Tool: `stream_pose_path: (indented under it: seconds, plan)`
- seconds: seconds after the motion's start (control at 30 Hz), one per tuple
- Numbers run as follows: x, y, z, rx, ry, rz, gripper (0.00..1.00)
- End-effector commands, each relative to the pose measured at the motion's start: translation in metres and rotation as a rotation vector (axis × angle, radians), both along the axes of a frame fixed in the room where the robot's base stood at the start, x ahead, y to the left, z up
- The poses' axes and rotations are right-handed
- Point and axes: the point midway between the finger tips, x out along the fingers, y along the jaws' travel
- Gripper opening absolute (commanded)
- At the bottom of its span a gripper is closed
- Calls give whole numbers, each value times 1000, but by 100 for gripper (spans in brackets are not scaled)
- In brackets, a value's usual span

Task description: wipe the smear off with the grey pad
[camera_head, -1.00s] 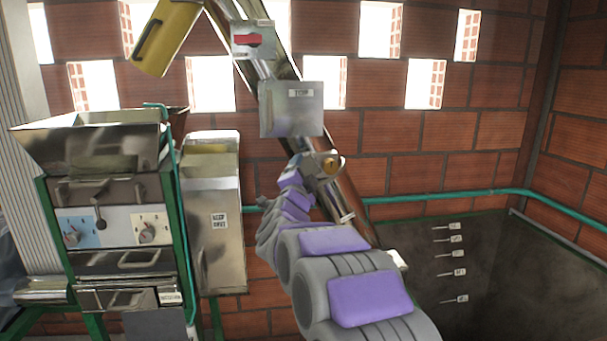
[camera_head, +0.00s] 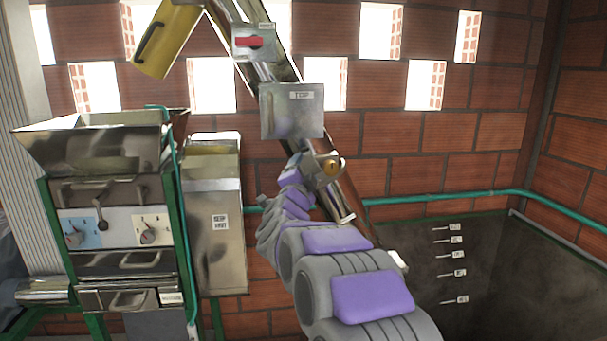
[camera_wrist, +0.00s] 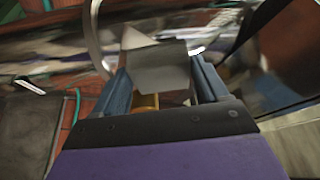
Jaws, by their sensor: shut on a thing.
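In the wrist view my gripper (camera_wrist: 162,78) has its two blue fingers on either side of a flat grey piece, which looks like the grey pad (camera_wrist: 160,66). A small yellow part (camera_wrist: 145,102) shows between the fingers below it. In the head view my arm reaches up to the inclined metal tube, and its own links hide the fingers and pad. A metal panel with a STOP label (camera_head: 292,112) is on the tube just above the arm's far end. Its face has faint darker patches; I cannot tell whether these are the smear or reflections.
A metal machine with a hopper (camera_head: 95,150) and a tall metal box (camera_head: 213,220) stand at left. A red switch box (camera_head: 252,42) and yellow chute (camera_head: 168,38) are above. A green pipe (camera_head: 450,196) crosses the brick wall.

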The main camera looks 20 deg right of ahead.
Motion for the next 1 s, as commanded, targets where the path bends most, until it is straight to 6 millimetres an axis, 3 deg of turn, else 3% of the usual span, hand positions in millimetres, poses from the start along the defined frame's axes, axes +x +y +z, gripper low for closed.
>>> stream_pose_path:
  seconds: [0.5, 1.0]
  plan:
    - [0, 8, -23, 2, 1, 1, 49]
    - [-2, 1, -3, 1, -1, -1, 49]
